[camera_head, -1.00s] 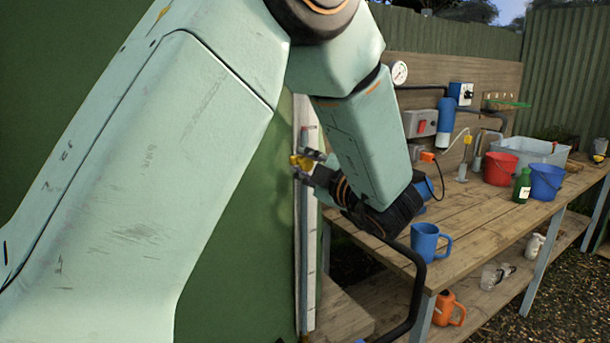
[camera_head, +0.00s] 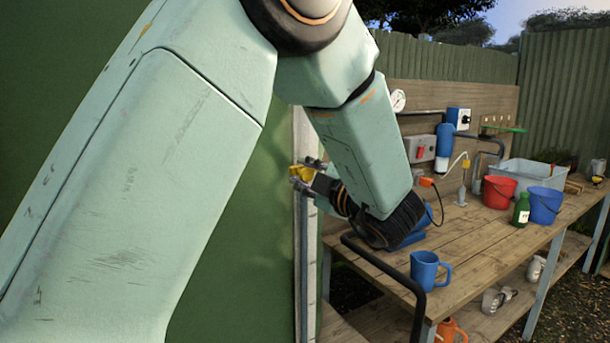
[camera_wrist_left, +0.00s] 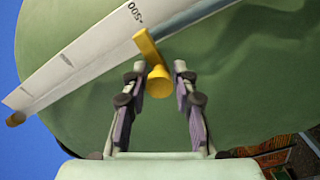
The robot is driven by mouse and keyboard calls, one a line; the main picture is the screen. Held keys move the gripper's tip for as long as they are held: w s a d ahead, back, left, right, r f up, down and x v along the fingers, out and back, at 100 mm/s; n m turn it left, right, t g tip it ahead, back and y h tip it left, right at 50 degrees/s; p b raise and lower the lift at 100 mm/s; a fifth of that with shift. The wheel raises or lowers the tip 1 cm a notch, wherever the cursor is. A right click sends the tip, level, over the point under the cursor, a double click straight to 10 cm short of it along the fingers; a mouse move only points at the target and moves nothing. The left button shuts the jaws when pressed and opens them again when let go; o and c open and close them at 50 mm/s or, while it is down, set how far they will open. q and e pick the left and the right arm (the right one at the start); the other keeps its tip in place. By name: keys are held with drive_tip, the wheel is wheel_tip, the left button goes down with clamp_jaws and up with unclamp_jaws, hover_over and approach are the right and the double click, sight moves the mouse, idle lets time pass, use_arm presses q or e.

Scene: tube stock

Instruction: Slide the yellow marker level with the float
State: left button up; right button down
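The yellow marker (camera_head: 299,172) sits on the upright white scale board (camera_head: 306,130) at the edge of the green tank. In the left wrist view the marker (camera_wrist_left: 147,50) spans the clear tube beside the "500" mark, its round knob towards me. My left gripper (camera_wrist_left: 160,76) is open, its two fingertips on either side of the knob with a visible gap at each side. I cannot make out the float in either view. My right gripper is not in view.
A wooden bench (camera_head: 465,235) stands to the right with a blue mug (camera_head: 429,270), a red bucket (camera_head: 499,192), a blue bucket (camera_head: 544,205), a green bottle (camera_head: 521,209) and a grey tub (camera_head: 530,173). The green tank wall (camera_head: 235,235) fills the left.

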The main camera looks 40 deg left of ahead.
use_arm(q)
drive_tip(key=o, duration=0.3)
drive_tip(key=shift+w, duration=0.1)
wheel_tip(320, 180, up, 10)
idle(0.6)
